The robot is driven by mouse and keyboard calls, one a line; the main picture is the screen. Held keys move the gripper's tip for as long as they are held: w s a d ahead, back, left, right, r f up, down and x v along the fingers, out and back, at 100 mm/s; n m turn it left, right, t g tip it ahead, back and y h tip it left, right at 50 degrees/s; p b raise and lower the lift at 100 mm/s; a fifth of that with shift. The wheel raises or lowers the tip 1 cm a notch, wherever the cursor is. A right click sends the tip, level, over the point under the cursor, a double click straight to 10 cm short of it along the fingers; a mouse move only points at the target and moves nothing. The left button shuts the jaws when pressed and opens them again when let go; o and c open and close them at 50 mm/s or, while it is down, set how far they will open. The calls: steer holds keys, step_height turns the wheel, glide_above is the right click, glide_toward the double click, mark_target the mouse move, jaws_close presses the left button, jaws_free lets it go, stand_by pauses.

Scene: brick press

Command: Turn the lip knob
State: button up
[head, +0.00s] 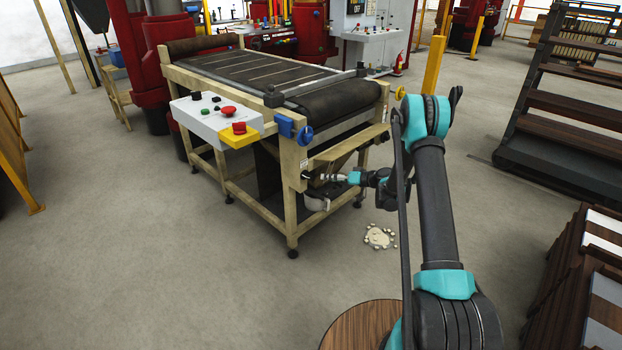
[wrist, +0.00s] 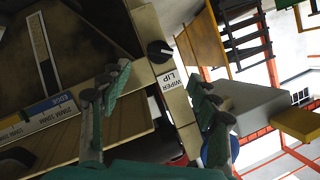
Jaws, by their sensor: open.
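The lip knob (wrist: 160,51) is a small black knob with a pale pointer mark, on a pale post of the conveyor frame. A label (wrist: 168,78) beside it reads "WIPER LIP". My gripper (wrist: 160,84) is open and empty in the wrist view, with one teal finger on each side of the labelled post. The knob lies ahead of the fingertips, between their lines, and the fingers look apart from it.
A wooden shelf (head: 350,146) juts out above my gripper. A pale spill (head: 380,237) lies on the floor. Open floor lies left.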

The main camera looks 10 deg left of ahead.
mark_target(310, 177)
steer(key=x, duration=1.1)
steer(key=c, duration=1.2)
